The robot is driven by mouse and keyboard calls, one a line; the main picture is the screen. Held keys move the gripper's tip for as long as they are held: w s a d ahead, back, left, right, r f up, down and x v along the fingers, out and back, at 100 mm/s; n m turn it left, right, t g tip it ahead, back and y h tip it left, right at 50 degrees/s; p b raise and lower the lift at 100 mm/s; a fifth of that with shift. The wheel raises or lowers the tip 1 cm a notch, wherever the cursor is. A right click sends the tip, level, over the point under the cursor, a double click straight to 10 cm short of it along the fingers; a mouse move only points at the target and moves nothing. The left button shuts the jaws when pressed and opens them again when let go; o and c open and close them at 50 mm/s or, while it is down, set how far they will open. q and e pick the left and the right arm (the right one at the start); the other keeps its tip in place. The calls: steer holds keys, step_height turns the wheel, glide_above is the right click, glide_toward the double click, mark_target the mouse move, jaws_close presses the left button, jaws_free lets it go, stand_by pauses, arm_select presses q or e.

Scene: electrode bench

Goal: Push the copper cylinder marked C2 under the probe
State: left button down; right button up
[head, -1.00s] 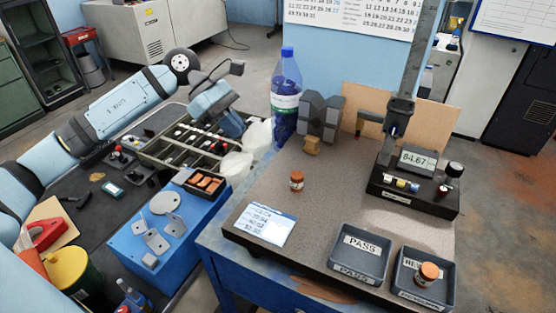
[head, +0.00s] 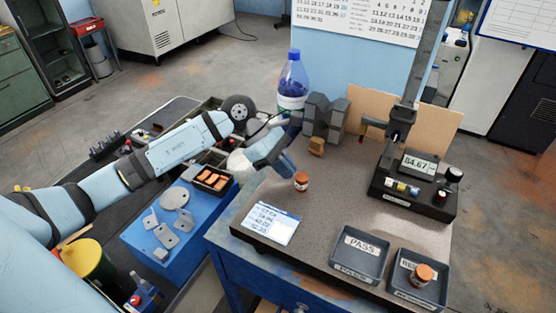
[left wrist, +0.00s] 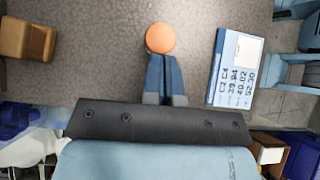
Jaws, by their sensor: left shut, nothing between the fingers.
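A small copper cylinder (head: 301,181) with a pale label band stands upright on the granite plate, left of the gauge stand. I cannot read its marking. My left gripper (head: 291,168) is shut and empty, just behind and left of it. In the left wrist view the copper top (left wrist: 160,38) lies right at the tips of the closed fingers (left wrist: 164,58); I cannot tell whether they touch. The probe (head: 394,138) hangs on the gauge stand (head: 412,208), to the right of the cylinder. A second copper-topped cylinder (head: 422,274) sits in the right front tray. My right gripper is not in view.
The granite plate (head: 335,205) is clear between cylinder and stand. A label card (head: 270,223) lies front left. The PASS tray (head: 360,253) and right tray (head: 401,295) are at the front. Grey blocks (head: 325,117), a small tan block (head: 317,146) and a bottle (head: 292,82) stand behind.

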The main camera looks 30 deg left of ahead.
arm_select(q)
steer(key=shift+d+f+b, duration=0.15)
steer(key=shift+d+b, duration=0.15)
steer(key=d+b, duration=0.1)
steer(key=d, duration=0.2)
steer(key=d+b, duration=0.2)
steer(key=d, duration=0.1)
steer(key=d+b, duration=0.1)
steer(key=d, duration=0.2)
steer(key=shift+w, duration=0.3)
steer(key=shift+a, duration=0.1)
